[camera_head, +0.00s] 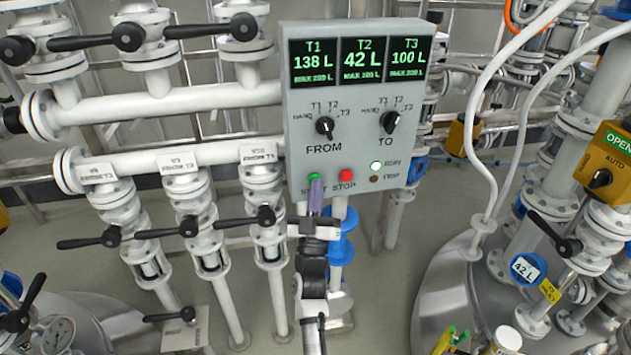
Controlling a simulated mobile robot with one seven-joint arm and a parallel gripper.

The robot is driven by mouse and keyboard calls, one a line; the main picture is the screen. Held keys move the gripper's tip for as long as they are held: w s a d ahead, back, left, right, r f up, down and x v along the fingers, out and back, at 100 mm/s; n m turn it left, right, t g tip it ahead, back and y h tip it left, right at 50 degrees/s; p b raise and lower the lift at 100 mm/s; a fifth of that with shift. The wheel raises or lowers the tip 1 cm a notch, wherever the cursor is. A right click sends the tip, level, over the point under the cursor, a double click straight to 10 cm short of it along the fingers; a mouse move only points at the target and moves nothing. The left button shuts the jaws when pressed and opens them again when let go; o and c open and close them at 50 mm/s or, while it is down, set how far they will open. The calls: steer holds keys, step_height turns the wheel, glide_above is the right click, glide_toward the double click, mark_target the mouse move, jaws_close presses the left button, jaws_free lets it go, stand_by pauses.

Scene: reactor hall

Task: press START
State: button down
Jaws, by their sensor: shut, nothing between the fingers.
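A grey control panel (300,100) stands upright in the middle of the view. The green START button (314,177) is at its lower left, with its label largely hidden behind my gripper. My gripper (316,184) is shut and empty, its purple-grey fingers pointing up at the panel. The fingertips overlap the lower edge of the green button in this view; I cannot tell whether they touch it. The red STOP button (345,175) is just to the right, clear of the fingers.
The panel has screens T1 138 L, T2 42 L (363,62) and T3 100 L. Below are a FROM knob (325,126) and a TO knob (389,122). An upper lamp (376,166) is lit, the lower one (375,179) dark. Valved pipes (185,200) crowd the left.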

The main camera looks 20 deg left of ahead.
steer(key=shift+s+d, duration=0.45)
steer(key=shift+s, duration=0.3)
steer(key=shift+s+d, duration=0.75)
steer(key=shift+s, duration=0.3)
steer(key=shift+s+d, duration=0.7)
steer(key=shift+s, duration=0.3)
